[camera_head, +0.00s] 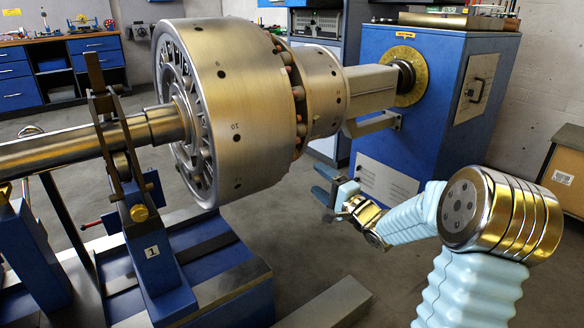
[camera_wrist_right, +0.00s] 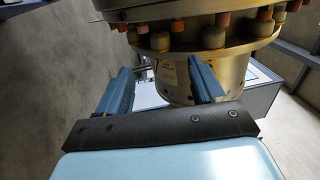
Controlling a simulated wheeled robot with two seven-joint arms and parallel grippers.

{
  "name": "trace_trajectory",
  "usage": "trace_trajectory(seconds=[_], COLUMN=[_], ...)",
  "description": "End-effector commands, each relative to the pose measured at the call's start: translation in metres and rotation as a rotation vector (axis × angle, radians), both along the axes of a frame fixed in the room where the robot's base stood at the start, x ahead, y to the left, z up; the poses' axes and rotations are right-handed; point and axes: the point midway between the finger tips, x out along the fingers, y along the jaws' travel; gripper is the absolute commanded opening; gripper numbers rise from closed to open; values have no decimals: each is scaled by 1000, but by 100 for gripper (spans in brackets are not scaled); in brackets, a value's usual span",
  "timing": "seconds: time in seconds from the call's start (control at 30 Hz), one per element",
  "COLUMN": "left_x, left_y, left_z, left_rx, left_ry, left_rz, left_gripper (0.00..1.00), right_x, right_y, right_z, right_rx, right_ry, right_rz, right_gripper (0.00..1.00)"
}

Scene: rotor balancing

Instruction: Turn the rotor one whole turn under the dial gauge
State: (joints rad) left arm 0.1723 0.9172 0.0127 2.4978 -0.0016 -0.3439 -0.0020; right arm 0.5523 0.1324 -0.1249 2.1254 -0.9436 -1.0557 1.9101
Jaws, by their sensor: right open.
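The rotor (camera_head: 235,110) is a large metal drum on a horizontal shaft (camera_head: 60,153), with dark holes and small numbers on its rim. The shaft rests in a blue support marked 1 (camera_head: 150,250). My right gripper (camera_head: 320,184) is open and empty, to the right of the drum and below the narrower rotor section, apart from it in the head view. In the right wrist view the two blue fingers (camera_wrist_right: 160,88) stand apart with the narrower rotor section (camera_wrist_right: 185,75) beyond them. I cannot pick out the dial gauge for certain. My left gripper is not in view.
A blue drive cabinet (camera_head: 435,100) with a yellow graduated disc (camera_head: 411,76) stands behind the rotor at right. A grey beam (camera_head: 330,303) lies on the floor in front. Blue drawer cabinets (camera_head: 95,58) stand at the back left. The floor between rotor and cabinet is open.

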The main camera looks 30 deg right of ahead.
Motion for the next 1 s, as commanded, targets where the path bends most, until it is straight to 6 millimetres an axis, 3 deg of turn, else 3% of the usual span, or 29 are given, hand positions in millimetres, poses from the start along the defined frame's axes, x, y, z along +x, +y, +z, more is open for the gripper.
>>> trace_trajectory(seconds=[0.5,0.7,1.0], left_x=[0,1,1], left_y=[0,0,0], left_z=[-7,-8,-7], left_rx=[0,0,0], left_ry=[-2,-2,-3], left_rz=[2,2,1], left_gripper=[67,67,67], right_x=[108,126,129], right_y=[10,11,11], right_z=[9,12,12], right_rx=[3,2,2], right_ry=[2,3,3], right_rz=[2,0,-1], right_gripper=[67,67,67])
